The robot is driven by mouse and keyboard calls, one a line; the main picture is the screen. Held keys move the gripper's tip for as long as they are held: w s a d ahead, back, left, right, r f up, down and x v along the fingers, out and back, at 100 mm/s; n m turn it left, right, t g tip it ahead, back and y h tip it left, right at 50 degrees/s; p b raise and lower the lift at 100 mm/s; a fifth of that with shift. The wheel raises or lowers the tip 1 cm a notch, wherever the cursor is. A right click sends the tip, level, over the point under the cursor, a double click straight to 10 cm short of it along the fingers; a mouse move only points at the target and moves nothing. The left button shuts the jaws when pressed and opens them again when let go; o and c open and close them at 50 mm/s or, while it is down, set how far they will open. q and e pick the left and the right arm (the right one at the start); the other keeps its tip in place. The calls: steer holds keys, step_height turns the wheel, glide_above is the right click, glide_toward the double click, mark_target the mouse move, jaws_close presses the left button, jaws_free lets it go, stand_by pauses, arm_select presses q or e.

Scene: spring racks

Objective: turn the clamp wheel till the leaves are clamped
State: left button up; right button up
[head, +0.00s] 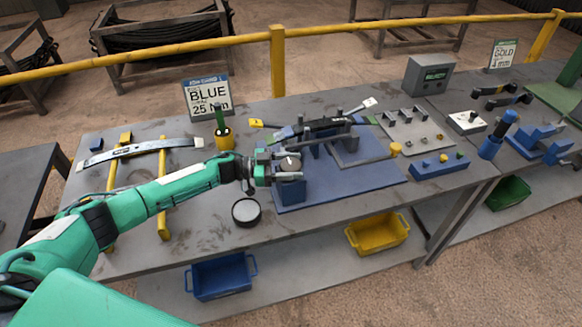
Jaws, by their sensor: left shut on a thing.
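My left gripper (272,165) comes in from the left and is shut on the clamp wheel (290,163), a small round grey part. The wheel sits above a blue block (291,190) at the front left of the blue clamp fixture (350,184). The dark leaves (322,127) lie in the fixture behind the wheel. The gripper hides part of the wheel, and I cannot tell how tightly the leaves are pressed. My right gripper is not in view.
A dark round puck (246,211) lies in front of my left gripper. A long grey leaf (140,150) rests on yellow supports at the left. A yellow cup (225,139) stands behind the arm. A blue box (439,166) and grey tray (412,130) are at the right.

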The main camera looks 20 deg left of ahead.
arm_select(q)
steer(key=shift+r, duration=0.1)
steer(key=o, duration=1)
steer(key=shift+c, duration=0.2)
steer(key=b+v, duration=0.4)
steer(key=v, duration=0.9)
steer(key=shift+a+b, duration=0.35)
steer(key=shift+a, duration=0.05)
steer(key=shift+s, duration=0.15)
